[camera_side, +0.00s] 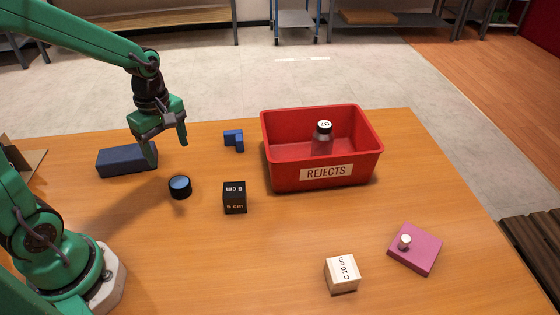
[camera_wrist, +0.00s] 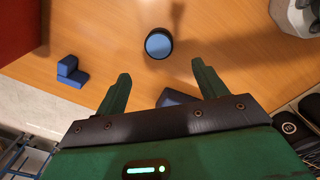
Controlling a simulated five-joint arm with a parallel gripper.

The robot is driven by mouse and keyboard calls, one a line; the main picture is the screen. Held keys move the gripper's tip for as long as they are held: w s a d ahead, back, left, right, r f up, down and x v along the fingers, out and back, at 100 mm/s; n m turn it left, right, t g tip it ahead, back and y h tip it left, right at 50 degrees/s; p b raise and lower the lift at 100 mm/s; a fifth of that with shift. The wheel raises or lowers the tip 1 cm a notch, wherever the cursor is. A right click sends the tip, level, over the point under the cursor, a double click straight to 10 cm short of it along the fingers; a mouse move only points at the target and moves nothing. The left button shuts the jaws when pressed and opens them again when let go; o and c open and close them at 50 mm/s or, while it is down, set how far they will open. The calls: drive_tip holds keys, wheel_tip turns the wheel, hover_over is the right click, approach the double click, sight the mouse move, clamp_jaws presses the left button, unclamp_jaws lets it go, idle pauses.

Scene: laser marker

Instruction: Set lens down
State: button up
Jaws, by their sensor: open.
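The lens (camera_side: 180,187) is a short black cylinder with a blue glass top. It stands on the wooden table (camera_side: 300,270), left of the middle in the side view. It also shows in the wrist view (camera_wrist: 158,43), upper middle, ahead of the fingertips and apart from them. My gripper (camera_side: 168,149) is open and empty, raised above the table behind the lens in the side view. Its two green fingers show in the wrist view (camera_wrist: 160,76) with a gap between them.
A dark blue block (camera_side: 127,161) lies left of the lens. A black 6 cm cube (camera_side: 234,198) and a small blue L-shaped piece (camera_side: 233,139) are to the right. A red REJECTS bin (camera_side: 280,179) holds a bottle (camera_side: 322,141). A wooden cube (camera_side: 341,273) and pink block (camera_side: 417,255) are front right.

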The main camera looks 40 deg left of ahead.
drive_tip(key=shift+r, duration=0.1)
drive_tip(key=s+d+r+m+t, duration=0.2)
drive_tip(key=r+m, duration=0.4)
drive_tip(key=m, duration=0.3)
drive_tip(key=s+d+r+m+t, duration=0.2)
drive_tip(key=s+r+m, duration=0.3)
drive_tip(key=m, duration=0.4)
drive_tip(key=shift+s+d+r+t, duration=0.3)
drive_tip(key=shift+r+t, duration=0.15)
drive_tip(key=shift+t, duration=0.35)
